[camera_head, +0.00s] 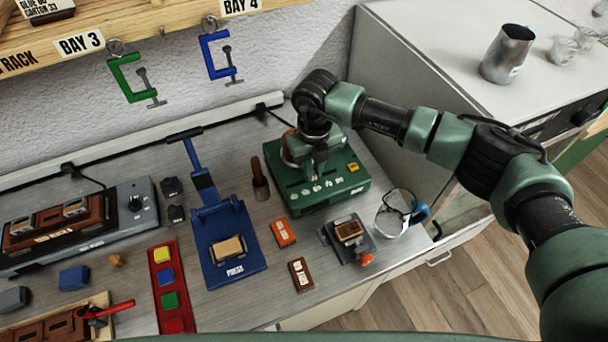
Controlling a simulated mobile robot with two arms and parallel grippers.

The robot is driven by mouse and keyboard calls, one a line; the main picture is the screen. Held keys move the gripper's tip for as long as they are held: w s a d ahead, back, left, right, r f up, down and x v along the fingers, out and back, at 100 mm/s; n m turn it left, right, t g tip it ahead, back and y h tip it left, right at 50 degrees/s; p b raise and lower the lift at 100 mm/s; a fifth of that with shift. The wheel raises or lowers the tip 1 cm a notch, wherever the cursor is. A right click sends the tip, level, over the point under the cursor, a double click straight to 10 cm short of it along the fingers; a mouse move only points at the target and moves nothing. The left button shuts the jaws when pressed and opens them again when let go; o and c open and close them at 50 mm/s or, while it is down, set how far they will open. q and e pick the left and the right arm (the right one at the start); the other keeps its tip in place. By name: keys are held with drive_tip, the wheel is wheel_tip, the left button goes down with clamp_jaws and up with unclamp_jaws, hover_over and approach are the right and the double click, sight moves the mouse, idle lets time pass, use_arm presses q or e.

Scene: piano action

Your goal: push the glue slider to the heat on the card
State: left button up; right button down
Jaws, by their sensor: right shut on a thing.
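The green glue unit (345,190) stands at the back right of the bench, with a row of white marks and a yellow label on its top. My right gripper (322,165) reaches down onto the top of this unit and is shut on what appears to be its slider. The slider is hidden by the gripper, so its setting cannot be read. A card (45,8) with printed text about glue is cut off at the top left, and its full wording is not legible. My left gripper is not in view.
A blue press (235,265), an orange block (282,232), a brown labelled block (300,275) and a small grey fixture (347,235) stand in front of the unit. A glass mug (393,215) is close to the bench's right edge. Two clamps hang from the rack.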

drive_tip(key=c, duration=1.4)
unclamp_jaws()
drive_tip(key=shift+a, duration=0.1)
wheel_tip(320, 180, up, 7)
drive_tip(key=b, duration=0.2)
drive_tip(key=shift+b, duration=0.3)
drive_tip(key=shift+r, duration=0.45)
